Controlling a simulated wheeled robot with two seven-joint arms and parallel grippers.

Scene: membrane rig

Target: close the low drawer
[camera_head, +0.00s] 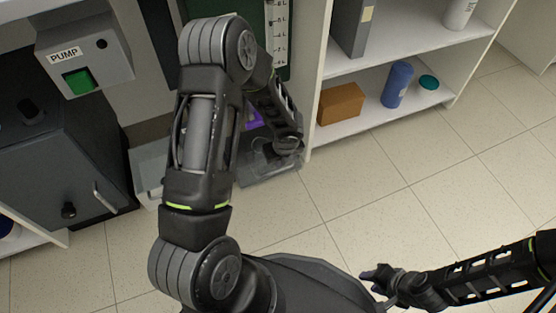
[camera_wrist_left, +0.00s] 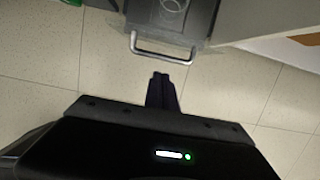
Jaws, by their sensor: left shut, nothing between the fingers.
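The low drawer (camera_head: 270,176) stands pulled out near the floor, left of the white shelf unit, partly hidden by my left arm. Its grey front and a pale bar handle (camera_wrist_left: 160,52) show in the left wrist view, with a clear round item (camera_wrist_left: 173,5) inside the drawer. My left gripper (camera_wrist_left: 160,80) is shut and empty, its fingertips in front of the handle with a small gap in the picture. In the head view its fingers are hard to make out over the drawer. My right gripper (camera_head: 374,280) hangs over the floor at lower right, too small to judge.
The white shelf unit (camera_head: 310,80) is close right of the drawer, holding an orange-brown box (camera_head: 341,103) and a blue cylinder (camera_head: 397,85). A dark cabinet (camera_head: 60,150) and a PUMP box (camera_head: 85,55) are at left. The tiled floor (camera_head: 420,175) is clear.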

